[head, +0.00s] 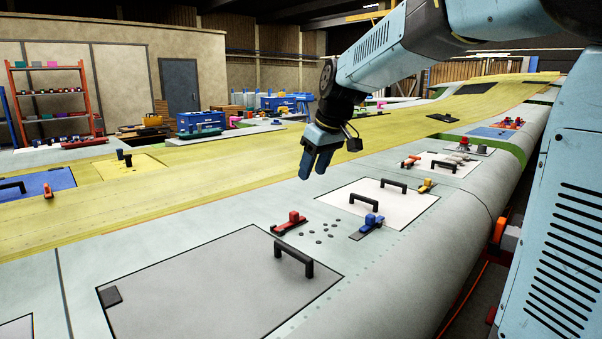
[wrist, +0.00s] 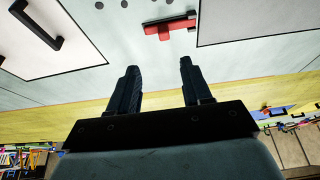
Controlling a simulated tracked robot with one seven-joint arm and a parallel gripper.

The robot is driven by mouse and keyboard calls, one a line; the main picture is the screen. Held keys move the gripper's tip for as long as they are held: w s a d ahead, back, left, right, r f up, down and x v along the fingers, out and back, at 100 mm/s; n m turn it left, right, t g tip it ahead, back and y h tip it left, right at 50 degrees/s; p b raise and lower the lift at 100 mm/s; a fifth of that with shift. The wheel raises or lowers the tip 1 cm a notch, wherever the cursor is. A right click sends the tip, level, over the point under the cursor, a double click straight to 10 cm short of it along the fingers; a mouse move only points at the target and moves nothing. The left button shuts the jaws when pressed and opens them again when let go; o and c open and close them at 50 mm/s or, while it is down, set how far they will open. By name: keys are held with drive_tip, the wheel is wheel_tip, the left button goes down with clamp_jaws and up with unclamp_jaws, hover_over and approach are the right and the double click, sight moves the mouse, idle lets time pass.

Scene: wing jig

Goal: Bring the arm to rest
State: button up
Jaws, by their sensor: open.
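My gripper (head: 316,165) hangs from my blue-grey arm, above the wing and clear of its surface in the head view. In the wrist view my gripper (wrist: 158,78) shows two dark fingers spread apart with nothing between them. A red clamp (head: 291,222) sits on the wing below and in front of it; the red clamp also shows beyond the fingertips in the wrist view (wrist: 168,27). A blue clamp (head: 370,224) sits to its right, by a white panel (head: 345,189) with two black handles.
A grey panel (head: 200,290) with a black handle (head: 293,258) lies in the foreground. A yellow band (head: 220,178) runs along the wing. More small clamps and panels lie farther along. A red shelf rack (head: 62,120) and blue bins (head: 200,121) stand behind. The air around my gripper is free.

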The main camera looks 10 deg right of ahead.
drive_tip(key=s+d+f+m+t+h, duration=0.1)
drive_tip(key=s+d, duration=0.5)
drive_tip(key=s, duration=0.7)
drive_tip(key=s+d+f+m+t+h, duration=0.1)
drive_tip(key=s+d+f+m, duration=0.3)
drive_tip(key=s, duration=0.8)
drive_tip(key=shift+s+d+f+m+h, duration=0.15)
drive_tip(key=shift+s+d+m+h, duration=0.25)
drive_tip(key=shift+d+m, duration=0.85)
drive_tip(key=shift+a, duration=0.1)
drive_tip(key=shift+c, duration=0.8)
drive_tip(key=shift+a, duration=0.1)
